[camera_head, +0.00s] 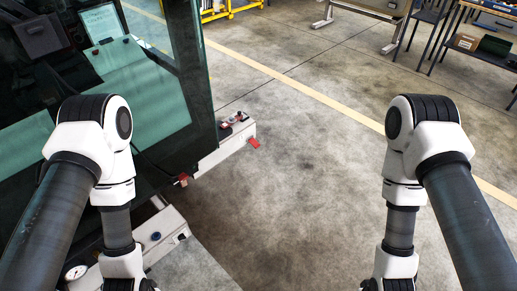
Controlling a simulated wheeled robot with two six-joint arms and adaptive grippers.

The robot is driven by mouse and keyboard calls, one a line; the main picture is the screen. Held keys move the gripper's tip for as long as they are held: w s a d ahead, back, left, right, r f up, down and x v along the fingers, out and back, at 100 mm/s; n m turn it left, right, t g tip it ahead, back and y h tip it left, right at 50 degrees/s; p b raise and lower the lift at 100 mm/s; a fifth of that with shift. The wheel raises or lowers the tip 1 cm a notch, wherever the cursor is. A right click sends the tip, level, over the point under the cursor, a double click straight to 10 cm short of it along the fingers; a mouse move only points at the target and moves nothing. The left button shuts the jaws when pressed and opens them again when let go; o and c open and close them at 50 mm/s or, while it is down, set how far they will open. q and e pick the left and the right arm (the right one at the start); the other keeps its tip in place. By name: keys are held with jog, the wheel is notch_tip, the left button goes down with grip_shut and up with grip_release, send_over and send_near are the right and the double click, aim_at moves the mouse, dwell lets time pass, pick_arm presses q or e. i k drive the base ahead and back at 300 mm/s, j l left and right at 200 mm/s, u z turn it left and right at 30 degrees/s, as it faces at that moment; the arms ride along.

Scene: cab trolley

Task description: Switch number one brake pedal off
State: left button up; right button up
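The other red pedal (183,180) sits nearer, low at the cab's edge. I cannot tell which one is number one, nor their exact on or off position. Both my arms reach down past the bottom edge of the picture, the left one over the near beam and the right one over bare floor. My grippers are out of view.
The cab (150,85) with its glass panels fills the left side. A nearer grey beam (155,240) carries a blue knob (156,236) and a round gauge (76,272). Open concrete floor lies in the middle. Workbenches (483,43) stand at the back right.

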aim_at(253, 141)
jog(key=i+l, duration=0.4)
jog(key=i, duration=0.15)
jog(key=i+l+z, duration=0.1)
jog(key=i+l, duration=0.65)
jog(key=i, duration=0.3)
jog(key=i+l, duration=0.35)
jog(key=i, duration=0.2)
jog(key=l+z, duration=0.05)
